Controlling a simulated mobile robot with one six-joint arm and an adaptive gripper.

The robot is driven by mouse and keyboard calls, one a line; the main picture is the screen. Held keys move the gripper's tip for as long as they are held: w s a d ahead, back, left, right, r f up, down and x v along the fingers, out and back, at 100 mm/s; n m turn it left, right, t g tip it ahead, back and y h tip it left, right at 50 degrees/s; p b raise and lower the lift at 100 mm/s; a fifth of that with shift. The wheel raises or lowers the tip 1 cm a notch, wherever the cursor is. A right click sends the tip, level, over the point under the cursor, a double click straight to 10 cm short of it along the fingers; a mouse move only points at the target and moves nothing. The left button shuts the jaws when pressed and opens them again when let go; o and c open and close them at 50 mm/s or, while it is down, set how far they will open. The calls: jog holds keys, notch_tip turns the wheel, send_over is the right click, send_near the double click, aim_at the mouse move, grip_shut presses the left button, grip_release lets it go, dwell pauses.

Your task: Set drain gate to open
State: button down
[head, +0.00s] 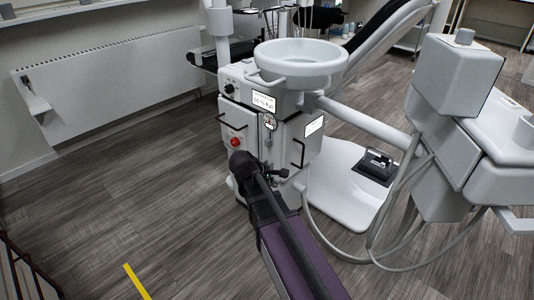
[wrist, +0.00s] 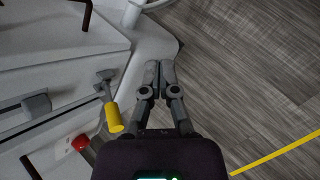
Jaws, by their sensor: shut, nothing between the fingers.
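A small lever with a yellow grip (wrist: 114,117) sticks out from the white unit in the wrist view. Its grey pivot (wrist: 105,75) sits on the unit's face. No label naming the drain gate is legible, so I cannot tell for sure that this lever is it. My gripper (wrist: 158,75) is shut and empty, to the right of the yellow grip and apart from it. In the head view my dark arm reaches to the front of the white cabinet (head: 237,119) and hides part of it; the yellow grip cannot be made out there.
A red knob (wrist: 80,142) and a grey handle (wrist: 36,104) are left of the lever. The red knob also shows in the head view (head: 236,142), below a bar handle. A white bowl (head: 300,58) tops the unit. Open wooden floor (head: 120,190) lies to the left.

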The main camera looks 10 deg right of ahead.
aim_at(268, 143)
jog(key=w+a+r+n+t+h+b, duration=0.2)
jog(key=w+a+r+n+t+h, duration=0.2)
jog(key=w+a+n, duration=0.3)
jog(key=w+r+n+t, duration=0.1)
jog(key=w+n, duration=0.3)
jog(key=n, duration=0.1)
jog(key=shift+a+r+b, duration=0.2)
jog(key=shift+a+b, duration=0.1)
jog(key=shift+a, duration=0.05)
jog(key=shift+d, duration=0.1)
jog(key=shift+b+x, duration=1.65)
jog(key=shift+x, duration=3.25)
jog(key=shift+d+r, duration=0.1)
jog(key=shift+r, duration=0.1)
jog(key=shift+r, duration=0.15)
